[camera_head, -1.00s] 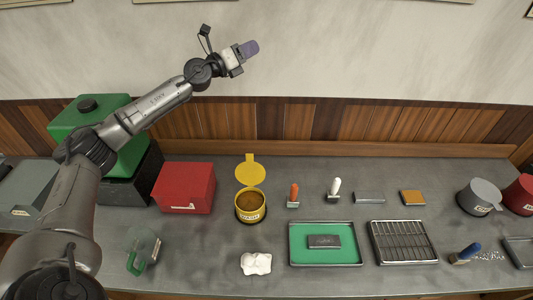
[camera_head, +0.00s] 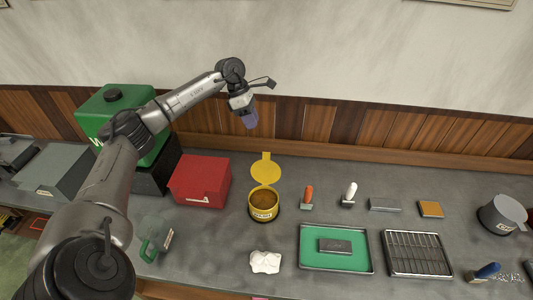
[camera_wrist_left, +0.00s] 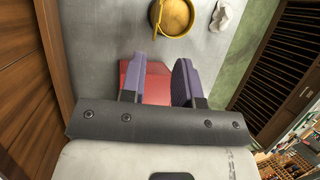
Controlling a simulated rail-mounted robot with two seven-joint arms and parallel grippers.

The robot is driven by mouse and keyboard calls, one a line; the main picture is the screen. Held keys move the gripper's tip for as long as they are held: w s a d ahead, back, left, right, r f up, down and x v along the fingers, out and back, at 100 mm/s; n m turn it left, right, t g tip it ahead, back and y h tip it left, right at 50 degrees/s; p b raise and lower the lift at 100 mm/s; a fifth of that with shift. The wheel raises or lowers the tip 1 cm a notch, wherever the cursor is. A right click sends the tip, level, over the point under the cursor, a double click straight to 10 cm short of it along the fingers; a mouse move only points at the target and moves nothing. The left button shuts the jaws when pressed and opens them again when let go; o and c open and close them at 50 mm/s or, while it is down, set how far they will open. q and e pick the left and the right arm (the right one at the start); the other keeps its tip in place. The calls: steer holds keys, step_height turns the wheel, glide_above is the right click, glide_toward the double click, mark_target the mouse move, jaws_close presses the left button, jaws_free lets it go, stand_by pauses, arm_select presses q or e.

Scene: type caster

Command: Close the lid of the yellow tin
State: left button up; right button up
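The yellow tin (camera_head: 263,213) stands on the grey counter with brown contents inside. Its round yellow lid (camera_head: 265,170) is open, raised at the back of the tin. In the left wrist view the tin (camera_wrist_left: 176,17) is at the top, with the lid seen nearly edge-on at its left side. My right gripper is in no view.
A white crumpled piece (camera_head: 265,262) lies in front. An orange-handled stamp (camera_head: 308,196) and a green tray (camera_head: 336,262) are to the right. The wood-panelled wall is behind.

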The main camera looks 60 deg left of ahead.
mark_target(266, 153)
arm_select(q)
steer(key=p+x, duration=0.1)
steer(key=x, duration=1.2)
steer(key=shift+d+f, duration=0.15)
steer(key=shift+f, duration=0.05)
jaws_close()
